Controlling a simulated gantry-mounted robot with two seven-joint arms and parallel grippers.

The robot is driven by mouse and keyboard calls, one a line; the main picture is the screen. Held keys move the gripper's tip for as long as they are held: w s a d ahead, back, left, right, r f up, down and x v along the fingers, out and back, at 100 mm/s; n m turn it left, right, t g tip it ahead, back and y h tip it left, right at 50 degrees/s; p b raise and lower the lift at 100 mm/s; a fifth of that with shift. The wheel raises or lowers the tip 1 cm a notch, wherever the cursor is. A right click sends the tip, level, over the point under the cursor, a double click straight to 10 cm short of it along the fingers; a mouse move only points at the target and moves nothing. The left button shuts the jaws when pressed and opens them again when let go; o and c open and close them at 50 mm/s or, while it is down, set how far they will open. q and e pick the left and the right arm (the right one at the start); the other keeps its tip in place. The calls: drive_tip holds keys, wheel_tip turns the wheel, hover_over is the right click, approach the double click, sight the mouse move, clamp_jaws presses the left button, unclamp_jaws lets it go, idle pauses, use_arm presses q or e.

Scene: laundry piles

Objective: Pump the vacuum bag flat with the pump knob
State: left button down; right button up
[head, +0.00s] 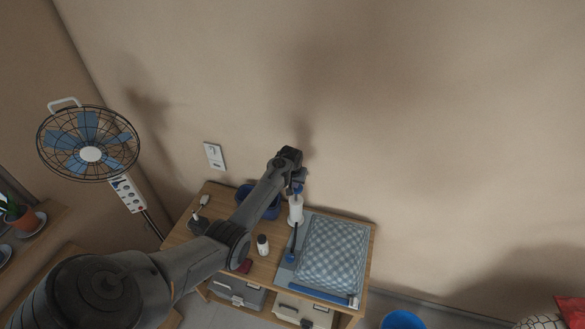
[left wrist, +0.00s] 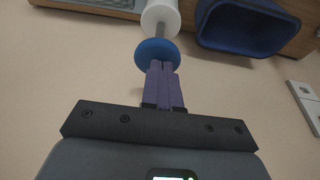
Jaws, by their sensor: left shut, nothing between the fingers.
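The vacuum bag (head: 332,256) lies on the right of the wooden cabinet top, puffed up around a blue-grey checked filling. A white pump cylinder (head: 296,212) stands upright beside the bag's back left corner; it also shows in the left wrist view (left wrist: 160,14). Its round blue pump knob (left wrist: 157,53) sits on a grey rod clear of the cylinder. My left gripper (left wrist: 161,68) is shut and empty, its purple fingertips at the knob's edge; I cannot tell whether they touch it. In the head view my wrist partly hides the knob. My right gripper is not in view.
A dark blue bin (head: 262,207) stands behind my forearm. A small bottle (head: 263,244) stands left of the bag. The wall is close behind the cabinet (head: 211,203). A fan (head: 90,152) stands at the left.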

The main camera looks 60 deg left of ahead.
use_arm(q)
drive_tip(key=v, duration=0.8)
drive_tip(key=shift+r, duration=0.2)
drive_tip(key=shift+s+d, duration=0.1)
drive_tip(key=shift+s, duration=0.05)
idle(1.2)
drive_tip(key=s+d+f+m+g+p, duration=0.1)
drive_tip(key=s+d+f+m+g, duration=0.1)
drive_tip(key=s+d+f, duration=0.6)
drive_tip(key=s+d+f+m+g+p, duration=0.2)
drive_tip(key=s+d+f, duration=0.3)
drive_tip(key=s, duration=0.5)
drive_tip(key=s+d+r+m+t+p, duration=0.1)
drive_tip(key=s+d+m, duration=0.1)
drive_tip(key=s+d, duration=0.35)
drive_tip(key=s+d+r+m+p, duration=0.1)
drive_tip(key=s+d, duration=0.2)
drive_tip(key=d, duration=0.6)
drive_tip(key=d+r+m+t+h, duration=0.2)
drive_tip(key=d+r+m+t, duration=0.1)
drive_tip(key=d+r, duration=0.9)
wheel_tip(320, 180, up, 3)
drive_tip(key=shift+w+t, duration=0.4)
drive_tip(key=shift+t, duration=0.1)
